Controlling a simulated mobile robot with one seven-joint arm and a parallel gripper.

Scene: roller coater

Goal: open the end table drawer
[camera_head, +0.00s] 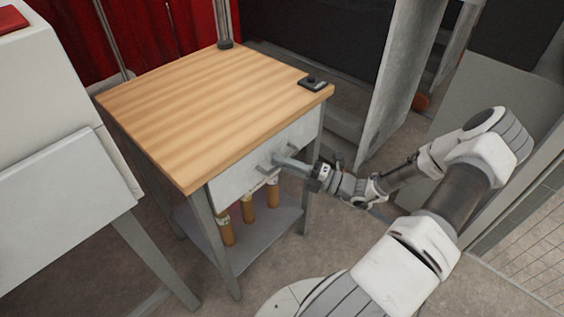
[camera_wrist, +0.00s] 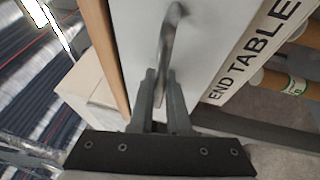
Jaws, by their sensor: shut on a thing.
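The end table (camera_head: 215,90) has a striped wooden top and grey metal legs. Its grey drawer front (camera_head: 236,176) faces my arm and looks flush, or nearly so, with the frame. My gripper (camera_head: 283,161) is at the drawer front, shut on the metal drawer handle. In the wrist view the two fingers of my gripper (camera_wrist: 160,88) pinch the curved handle (camera_wrist: 171,35) near its lower end. An "END TABLE" label (camera_wrist: 255,47) shows beside the handle. The fingers hide part of the handle.
Several brown cylinders (camera_head: 248,206) stand on the lower shelf (camera_head: 262,243). A small black item (camera_head: 313,83) lies on the tabletop corner. A white machine (camera_head: 50,150) stands at left, and a grey panel (camera_head: 400,85) stands behind. Open floor lies in front of the table.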

